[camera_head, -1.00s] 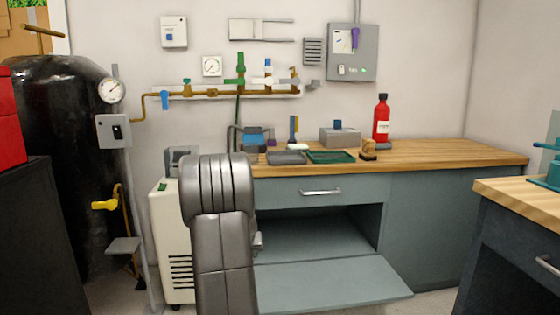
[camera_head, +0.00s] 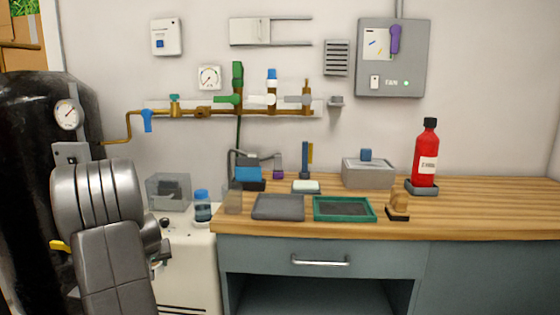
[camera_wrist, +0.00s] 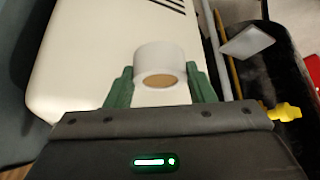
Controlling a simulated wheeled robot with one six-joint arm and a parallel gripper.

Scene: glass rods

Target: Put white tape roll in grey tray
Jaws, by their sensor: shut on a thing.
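The white tape roll (camera_wrist: 158,58) is between the two green fingers of my gripper (camera_wrist: 162,82) in the wrist view. The gripper is shut on it, and the tan inside of its core shows. The grey tray (camera_head: 278,207) lies on the wooden bench, near its front left part, and looks empty. In the head view my arm stands at the left, well apart from the tray. The gripper is mostly hidden there behind my arm, and the tape roll cannot be made out.
A green-rimmed tray (camera_head: 344,209) lies right of the grey tray. A grey box (camera_head: 368,173), a red bottle (camera_head: 426,155) and a small wooden item (camera_head: 399,205) stand further right. A blue-capped jar (camera_head: 202,207) stands on the white cabinet (camera_head: 190,260). The bench's right part is clear.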

